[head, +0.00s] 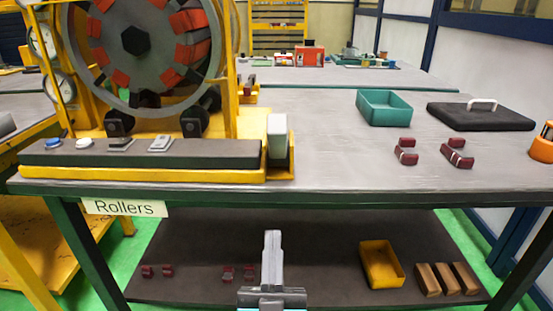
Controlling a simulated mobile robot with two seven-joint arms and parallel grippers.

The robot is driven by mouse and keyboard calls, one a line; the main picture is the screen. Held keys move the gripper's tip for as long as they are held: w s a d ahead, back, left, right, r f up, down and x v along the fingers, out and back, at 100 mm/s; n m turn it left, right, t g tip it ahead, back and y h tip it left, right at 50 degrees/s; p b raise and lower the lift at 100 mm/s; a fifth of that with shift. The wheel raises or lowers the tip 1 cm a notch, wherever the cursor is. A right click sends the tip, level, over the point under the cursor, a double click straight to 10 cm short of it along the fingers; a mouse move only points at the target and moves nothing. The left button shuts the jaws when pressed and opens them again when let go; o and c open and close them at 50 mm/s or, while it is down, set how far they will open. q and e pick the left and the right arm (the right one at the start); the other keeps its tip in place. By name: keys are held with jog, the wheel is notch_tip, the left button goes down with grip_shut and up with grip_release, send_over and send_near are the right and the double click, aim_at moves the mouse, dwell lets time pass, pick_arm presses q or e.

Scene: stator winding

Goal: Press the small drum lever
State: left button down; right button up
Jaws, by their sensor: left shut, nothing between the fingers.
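A pale grey lever-like block (278,138) stands upright in a yellow bracket at the right end of the control panel; I take it as the drum lever, though no label confirms this. The large grey drum (140,40) with red blocks around its hub stands in a yellow frame behind the panel. My left gripper (272,243) is at the bottom centre, shut and empty, pointing up. In the picture it appears below the lever, in front of the lower shelf, apart from the lever. My right gripper is out of view.
The dark panel (210,154) carries several small buttons. A "Rollers" label (124,208) hangs under the table edge. A teal bin (383,108), a black case (480,117) and red parts lie on the right. A yellow bin (381,265) sits on the shelf. The middle tabletop is clear.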

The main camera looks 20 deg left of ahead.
aim_at(275, 140)
pick_arm(q)
jog(key=x, duration=1.4)
